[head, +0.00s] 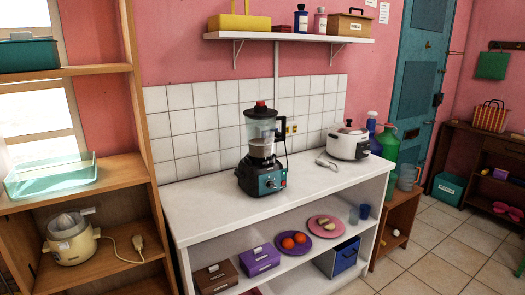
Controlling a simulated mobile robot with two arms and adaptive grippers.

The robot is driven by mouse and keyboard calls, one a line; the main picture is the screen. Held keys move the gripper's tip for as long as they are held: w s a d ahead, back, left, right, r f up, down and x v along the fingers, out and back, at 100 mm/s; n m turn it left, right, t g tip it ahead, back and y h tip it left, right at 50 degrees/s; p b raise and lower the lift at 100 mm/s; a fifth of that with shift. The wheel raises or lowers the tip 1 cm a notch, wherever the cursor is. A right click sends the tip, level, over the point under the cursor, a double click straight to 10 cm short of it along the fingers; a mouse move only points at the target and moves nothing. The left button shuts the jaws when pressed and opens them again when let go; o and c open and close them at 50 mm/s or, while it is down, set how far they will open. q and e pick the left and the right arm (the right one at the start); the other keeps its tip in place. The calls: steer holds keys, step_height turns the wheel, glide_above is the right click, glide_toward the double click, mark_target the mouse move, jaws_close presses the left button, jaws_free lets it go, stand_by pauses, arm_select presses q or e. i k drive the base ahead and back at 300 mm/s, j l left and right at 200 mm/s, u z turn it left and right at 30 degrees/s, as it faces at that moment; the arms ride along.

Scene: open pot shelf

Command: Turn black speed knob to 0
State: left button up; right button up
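A black blender (262,150) stands upright on the white counter (215,205), near the tiled wall. Its jar holds some pale content and has a lid with a red cap. The base has a teal front panel (269,183) with small controls on it. A small knob (283,183) shows at the right side of that panel; its setting is too small to read. Neither of my grippers is in the head view.
Green bottles (388,143) stand beyond the counter's right end. The counter's front left is clear. A wooden shelf (125,170) rises at the left. A wall shelf (290,37) hangs above.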

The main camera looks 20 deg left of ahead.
mark_target(270, 185)
steer(key=i+l+u, duration=0.4)
steer(key=i+l, duration=0.55)
